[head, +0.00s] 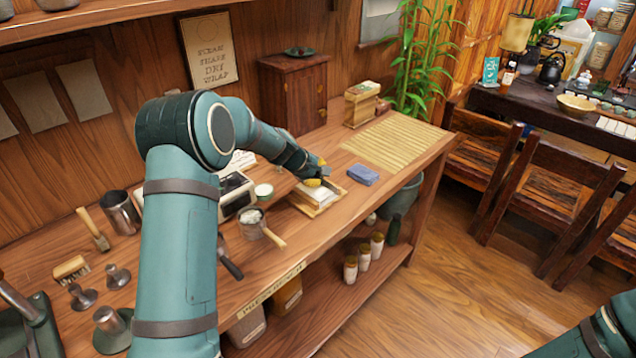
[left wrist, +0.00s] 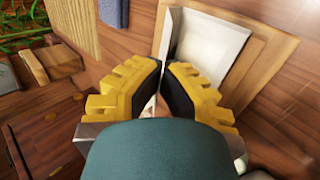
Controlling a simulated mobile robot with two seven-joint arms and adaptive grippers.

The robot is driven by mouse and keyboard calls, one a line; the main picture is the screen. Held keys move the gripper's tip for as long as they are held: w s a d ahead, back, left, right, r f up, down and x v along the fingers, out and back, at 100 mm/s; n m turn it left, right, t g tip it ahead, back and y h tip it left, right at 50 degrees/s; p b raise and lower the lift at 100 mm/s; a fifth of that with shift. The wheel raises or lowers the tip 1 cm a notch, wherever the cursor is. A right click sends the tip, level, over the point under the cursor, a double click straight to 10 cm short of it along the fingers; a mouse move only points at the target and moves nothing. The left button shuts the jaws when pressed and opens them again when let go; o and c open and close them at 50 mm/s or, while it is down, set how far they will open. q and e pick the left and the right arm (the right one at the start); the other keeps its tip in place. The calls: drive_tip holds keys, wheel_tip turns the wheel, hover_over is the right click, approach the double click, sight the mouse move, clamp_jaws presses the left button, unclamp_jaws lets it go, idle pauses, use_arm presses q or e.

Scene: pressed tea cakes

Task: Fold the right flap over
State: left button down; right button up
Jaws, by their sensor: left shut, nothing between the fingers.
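A shallow wooden frame (head: 312,210) on the workbench holds white paper (head: 320,196). In the left wrist view the paper (left wrist: 212,42) lies inside the wooden frame (left wrist: 272,50), and a narrow upright white strip shows at its left side. My left gripper (head: 322,176), with yellow fingers, is over the far side of the frame. In the left wrist view the left gripper (left wrist: 167,68) is shut and empty, its tips close beside the paper's edge. The fingers hide part of the paper, and I cannot tell whether they touch it. My right gripper is out of view.
A blue cloth (head: 363,175) and a bamboo mat (head: 395,147) lie right of the frame. A strainer with a wooden handle (head: 262,228), a small white-topped cup (head: 264,191) and a scale (head: 236,192) stand at its left. A wooden cabinet (head: 293,92) stands behind.

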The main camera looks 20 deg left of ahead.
use_arm(q)
drive_tip(key=shift+s+a+f+t+b, duration=0.1)
drive_tip(key=shift+s+f+t+b, duration=0.3)
drive_tip(key=shift+b, duration=0.65)
drive_tip(key=shift+f+t+h, duration=0.15)
drive_tip(key=shift+t+h, duration=0.15)
drive_tip(key=shift+t, duration=0.1)
drive_tip(key=shift+f+t, duration=0.25)
drive_tip(key=shift+t, duration=0.15)
drive_tip(key=shift+r+t, duration=0.25)
drive_tip(key=shift+t, duration=0.05)
drive_tip(key=c, duration=1.2)
unclamp_jaws()
drive_tip(key=shift+s, duration=0.1)
drive_tip(key=shift+s+a+r, duration=0.2)
drive_tip(key=shift+s+r, duration=0.05)
drive_tip(key=shift+s, duration=0.1)
drive_tip(key=shift+v, duration=3.55)
